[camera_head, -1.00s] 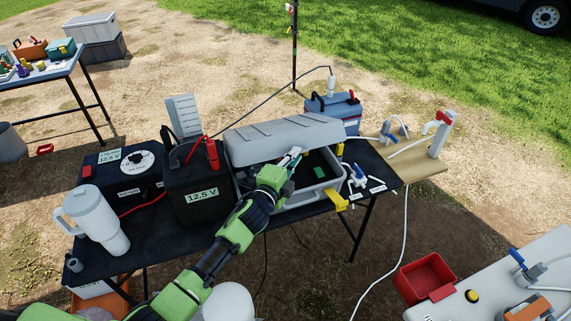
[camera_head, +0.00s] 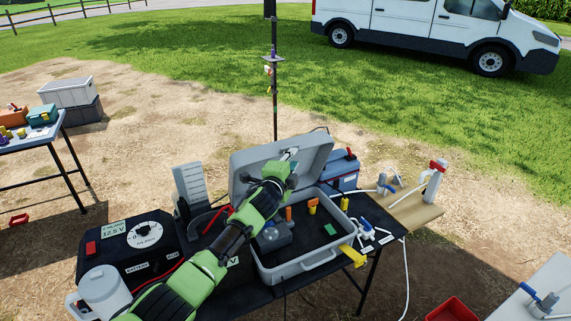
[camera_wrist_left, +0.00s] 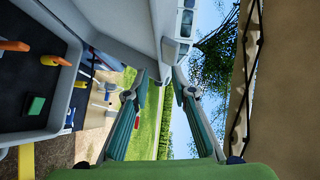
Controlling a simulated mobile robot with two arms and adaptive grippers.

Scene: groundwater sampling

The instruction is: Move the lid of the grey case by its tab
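The grey case (camera_head: 291,268) stands open on the black table, its lid (camera_head: 310,158) raised steeply at the back. My left gripper (camera_head: 288,155) is at the upper edge of the lid, on its inner side. In the left wrist view its fingertips (camera_wrist_left: 160,77) close in on the edge of the lid (camera_wrist_left: 120,28). The case holds a grey device (camera_head: 273,236), orange and yellow pieces and a green block (camera_head: 330,229). My right gripper is not in view.
A black box with a dial (camera_head: 140,240) and a white tumbler (camera_head: 104,290) stand left of the case. A blue-grey box (camera_head: 341,174) is behind it to the right. A thin pole (camera_head: 275,100) rises behind the lid.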

